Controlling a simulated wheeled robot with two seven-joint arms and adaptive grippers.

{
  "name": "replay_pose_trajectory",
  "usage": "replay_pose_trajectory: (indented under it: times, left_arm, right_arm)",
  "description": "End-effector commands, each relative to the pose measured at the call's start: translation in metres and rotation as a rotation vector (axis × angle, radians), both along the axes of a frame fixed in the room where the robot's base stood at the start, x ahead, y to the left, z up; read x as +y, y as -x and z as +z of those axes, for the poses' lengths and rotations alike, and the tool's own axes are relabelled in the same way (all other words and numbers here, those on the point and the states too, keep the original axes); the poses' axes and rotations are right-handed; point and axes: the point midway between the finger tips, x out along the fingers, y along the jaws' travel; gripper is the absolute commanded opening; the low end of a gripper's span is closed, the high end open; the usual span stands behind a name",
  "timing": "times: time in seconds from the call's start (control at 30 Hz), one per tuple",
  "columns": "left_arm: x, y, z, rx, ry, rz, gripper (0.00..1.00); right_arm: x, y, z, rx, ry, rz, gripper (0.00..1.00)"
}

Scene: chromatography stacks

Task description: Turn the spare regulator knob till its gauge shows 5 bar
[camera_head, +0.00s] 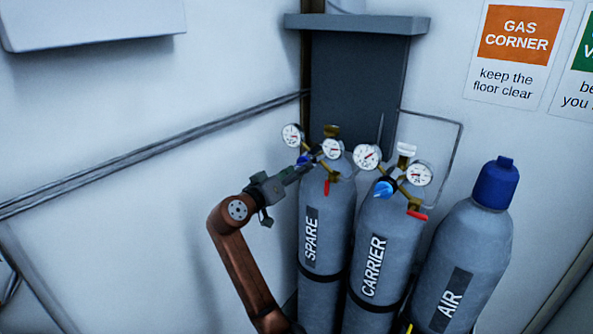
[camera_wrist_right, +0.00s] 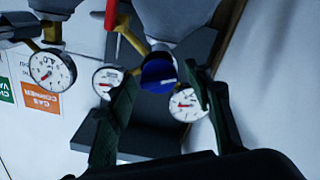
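The spare regulator's blue knob (camera_head: 303,160) is on the grey cylinder labelled SPARE (camera_head: 312,236), between two round gauges, the left gauge (camera_head: 292,135) and the right gauge (camera_head: 332,149). Their readings are too small to tell. My right gripper (camera_head: 308,164) is at this knob. In the right wrist view the blue knob (camera_wrist_right: 158,74) shows between the two open fingers of my right gripper (camera_wrist_right: 160,88), with a gap on each side. Both spare gauges show behind the fingers there, partly covered. My left gripper is not in view.
The CARRIER cylinder (camera_head: 376,262) stands close on the right with its own gauges and a light-blue knob (camera_head: 384,189). The AIR cylinder (camera_head: 464,258) has a blue cap. A dark cabinet (camera_head: 358,85) is behind. A pipe (camera_head: 150,152) runs along the left wall.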

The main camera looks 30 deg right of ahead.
Motion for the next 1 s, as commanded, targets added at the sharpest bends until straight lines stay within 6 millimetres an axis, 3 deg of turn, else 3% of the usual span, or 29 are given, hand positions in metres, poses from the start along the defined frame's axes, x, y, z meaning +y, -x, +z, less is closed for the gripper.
replay_pose_trajectory:
  times: [0.43, 1.0]
  left_arm:
    - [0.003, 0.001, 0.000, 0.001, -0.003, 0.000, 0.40]
    - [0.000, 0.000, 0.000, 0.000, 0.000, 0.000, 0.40]
  right_arm:
    - [0.008, 0.003, 0.002, -0.004, 0.003, 0.003, 0.52]
    - [0.102, 0.042, 0.002, -0.002, 0.002, 0.002, 0.52]
